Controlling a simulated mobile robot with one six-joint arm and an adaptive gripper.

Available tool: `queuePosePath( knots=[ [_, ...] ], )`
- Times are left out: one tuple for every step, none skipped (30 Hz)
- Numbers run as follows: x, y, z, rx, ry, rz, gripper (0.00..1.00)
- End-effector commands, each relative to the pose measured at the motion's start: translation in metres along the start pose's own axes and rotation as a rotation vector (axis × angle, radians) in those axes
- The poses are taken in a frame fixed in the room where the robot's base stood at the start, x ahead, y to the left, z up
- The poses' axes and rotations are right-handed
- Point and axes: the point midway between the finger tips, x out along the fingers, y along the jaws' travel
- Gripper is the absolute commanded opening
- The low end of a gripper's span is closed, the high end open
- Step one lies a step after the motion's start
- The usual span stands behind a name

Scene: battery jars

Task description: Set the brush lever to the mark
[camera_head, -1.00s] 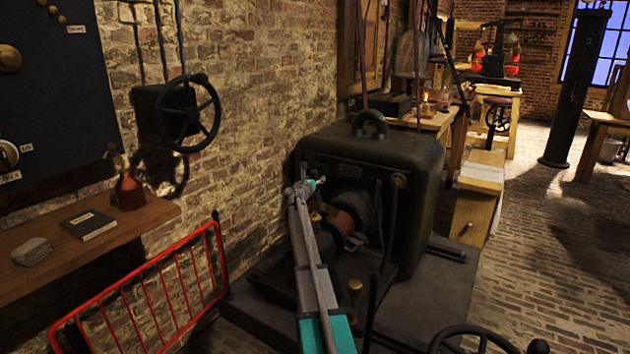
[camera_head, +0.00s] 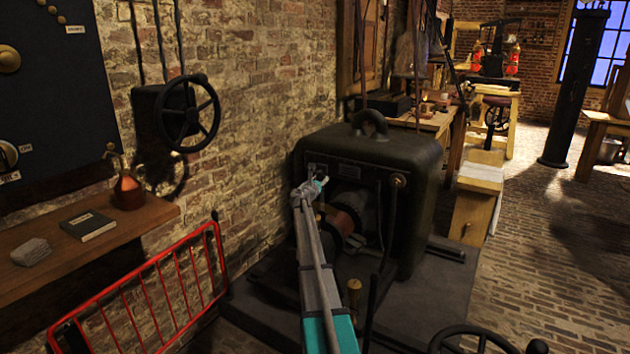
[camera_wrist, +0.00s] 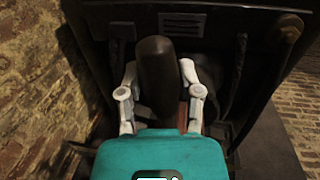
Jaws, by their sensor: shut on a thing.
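The brush lever shows in the wrist view as a dark, rounded handle (camera_wrist: 156,60) standing up between my fingers. My gripper (camera_wrist: 158,82) has one pale finger on each side of the handle and is shut on it. In the head view my gripper (camera_head: 312,191) is at the front left of the dark machine (camera_head: 405,160), and the lever is hidden there by my gripper and arm. I cannot make out the mark in either view.
A red railing (camera_head: 165,285) stands at the left, below a wooden shelf (camera_head: 150,210) with a book (camera_head: 88,226). The brick floor at the right is largely clear.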

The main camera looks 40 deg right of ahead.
Motion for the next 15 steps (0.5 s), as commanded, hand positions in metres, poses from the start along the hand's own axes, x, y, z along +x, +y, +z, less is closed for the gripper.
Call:
queuePosePath(
  knots=[
    [-0.003,-0.012,0.000,0.022,-0.004,-0.007,0.00],
    [-0.003,-0.016,0.000,0.037,-0.006,-0.008,0.00],
    [-0.004,-0.020,0.000,0.054,-0.009,-0.009,0.00],
    [-0.004,-0.023,0.000,0.065,-0.011,-0.009,0.00],
    [-0.004,-0.026,0.000,0.075,-0.012,-0.009,0.00],
    [-0.005,-0.029,0.001,0.085,-0.014,-0.010,0.00],
    [-0.005,-0.030,0.001,0.091,-0.015,-0.010,0.00],
    [-0.005,-0.031,0.001,0.096,-0.016,-0.009,0.00],
    [-0.004,-0.031,0.001,0.100,-0.016,-0.009,0.00],
    [-0.004,-0.031,0.001,0.101,-0.016,-0.009,0.00],
    [-0.004,-0.031,0.001,0.101,-0.016,-0.009,0.00],
    [-0.004,-0.031,0.001,0.101,-0.016,-0.009,0.00],
    [-0.004,-0.031,0.001,0.101,-0.016,-0.009,0.00],
    [-0.004,-0.031,0.001,0.101,-0.016,-0.009,0.00],
    [-0.004,-0.031,0.001,0.101,-0.016,-0.008,0.00]
  ],
)
